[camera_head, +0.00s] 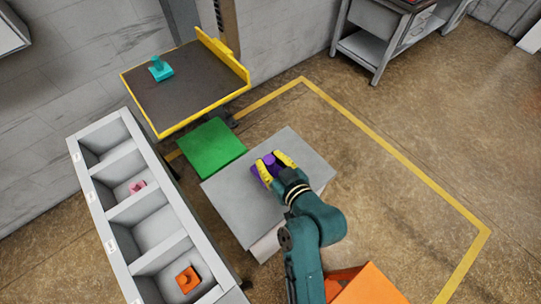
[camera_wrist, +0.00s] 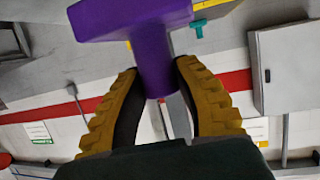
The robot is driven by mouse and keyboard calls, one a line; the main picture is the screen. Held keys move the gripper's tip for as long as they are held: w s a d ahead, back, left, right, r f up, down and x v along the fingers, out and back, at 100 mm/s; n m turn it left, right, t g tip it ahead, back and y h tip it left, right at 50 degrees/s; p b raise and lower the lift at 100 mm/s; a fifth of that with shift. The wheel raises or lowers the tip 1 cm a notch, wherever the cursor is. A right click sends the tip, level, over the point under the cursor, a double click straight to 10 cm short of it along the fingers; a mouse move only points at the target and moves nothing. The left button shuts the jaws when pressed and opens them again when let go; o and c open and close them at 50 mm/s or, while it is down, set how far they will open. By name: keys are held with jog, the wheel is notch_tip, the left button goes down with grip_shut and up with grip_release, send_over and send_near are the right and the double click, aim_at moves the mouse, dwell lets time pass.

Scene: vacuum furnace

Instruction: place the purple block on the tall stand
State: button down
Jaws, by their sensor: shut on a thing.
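The purple block (camera_head: 269,166) has a wide part and a narrower stem. My gripper (camera_head: 272,163) is shut on it, and in the wrist view the stem of the purple block (camera_wrist: 153,60) sits between the two yellow fingers. In the head view the block appears over the grey flat-topped stand (camera_head: 230,196). I cannot tell whether it touches the top or how high it is above it. A green square surface (camera_head: 212,147) lies just beyond the grey stand. Which of these is the tall stand is not clear from their heights.
A yellow-edged table (camera_head: 190,92) at the back left bears a teal block (camera_head: 160,69). A grey bin rack (camera_head: 117,243) at left holds a pink block (camera_head: 137,187) and an orange block (camera_head: 187,280). An orange box (camera_head: 367,286) stands at front. Floor at right is clear.

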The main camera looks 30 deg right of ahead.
aim_at(273, 172)
jog(key=shift+w+f, duration=0.1)
jog(key=shift+f, duration=1.75)
jog(key=c, duration=1.2)
grip_release()
jog(key=shift+f, duration=0.35)
jog(key=o, duration=0.3)
jog(key=shift+o, duration=0.2)
